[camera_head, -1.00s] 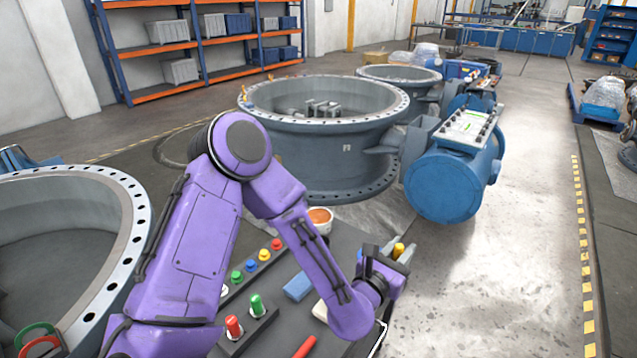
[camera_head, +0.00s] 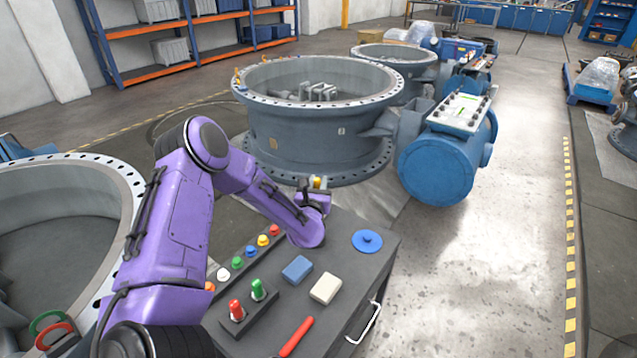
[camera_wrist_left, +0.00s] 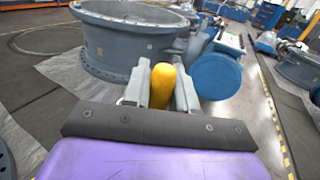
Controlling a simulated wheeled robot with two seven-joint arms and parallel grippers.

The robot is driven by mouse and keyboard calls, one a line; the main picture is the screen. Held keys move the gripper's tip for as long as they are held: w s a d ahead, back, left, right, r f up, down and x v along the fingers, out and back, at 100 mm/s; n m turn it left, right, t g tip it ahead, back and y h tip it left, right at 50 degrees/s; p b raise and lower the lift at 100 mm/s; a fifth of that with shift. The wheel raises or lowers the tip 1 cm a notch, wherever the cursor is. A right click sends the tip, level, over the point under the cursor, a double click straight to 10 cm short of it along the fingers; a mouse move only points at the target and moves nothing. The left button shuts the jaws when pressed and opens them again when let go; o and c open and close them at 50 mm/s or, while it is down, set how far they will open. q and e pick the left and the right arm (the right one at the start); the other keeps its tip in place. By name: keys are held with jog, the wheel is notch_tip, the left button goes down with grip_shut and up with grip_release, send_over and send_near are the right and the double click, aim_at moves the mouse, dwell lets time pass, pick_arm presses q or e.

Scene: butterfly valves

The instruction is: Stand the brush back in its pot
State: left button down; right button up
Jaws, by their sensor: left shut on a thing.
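My left gripper (camera_head: 318,190) is above the far end of the dark bench top. It is shut on a yellow rounded handle (camera_wrist_left: 162,86), which looks like the brush; its yellow end also shows in the head view (camera_head: 317,182). In the left wrist view the handle sits between the two grey fingers, and its lower part is hidden. No bristles can be seen. The pot is not visible now; an earlier frame shows a small white pot with an orange inside at the far bench edge, where my gripper and forearm now block the view. My right gripper is not in view.
The bench top (camera_head: 335,262) holds a blue round lid (camera_head: 367,241), a blue block (camera_head: 297,269), a cream block (camera_head: 325,288), a red bar (camera_head: 297,336), red and green pegs and a row of coloured buttons. A large valve ring (camera_head: 318,125) stands behind.

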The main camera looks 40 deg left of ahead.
pick_arm(q)
notch_tip(320, 180, down, 6)
jog(key=b, duration=0.4)
jog(key=shift+r, duration=0.25)
notch_tip(320, 180, down, 5)
jog(key=b, duration=0.5)
jog(key=c, duration=0.8)
grip_release()
jog(key=shift+s+d, duration=0.1)
jog(key=shift+d, duration=0.05)
jog(key=b+v, duration=0.1)
jog(key=v, duration=0.9)
jog(key=shift+s, duration=0.1)
